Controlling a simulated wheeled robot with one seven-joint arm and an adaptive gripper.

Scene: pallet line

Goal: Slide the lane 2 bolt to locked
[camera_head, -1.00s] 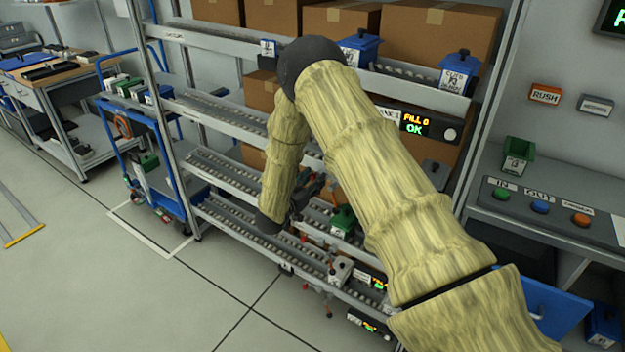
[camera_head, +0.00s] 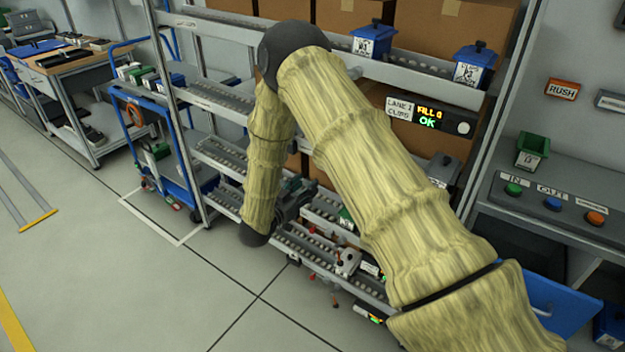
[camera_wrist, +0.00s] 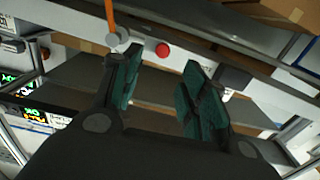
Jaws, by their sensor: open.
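My gripper (camera_head: 297,200) reaches into the flow rack at its lower lanes, partly hidden behind my own arm. In the wrist view my gripper (camera_wrist: 160,88) is open, with green-padded fingers apart and nothing between them. Beyond the fingertips a grey rail carries a small red round knob (camera_wrist: 162,49). A grey round knob (camera_wrist: 117,38) with an orange rod lies close to the left fingertip; I cannot tell if they touch. A dark block (camera_wrist: 234,76) is beside the right finger. I cannot tell which part is the lane 2 bolt or how it stands.
The rack's roller lanes (camera_head: 215,150) surround the arm. A lane 1 display (camera_head: 428,117) reads OK. Blue bins (camera_head: 374,42) stand on the upper shelf. A grey fitting (camera_head: 347,262) sits on the lower rail. A blue cart (camera_head: 180,175) is at left; the floor in front is clear.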

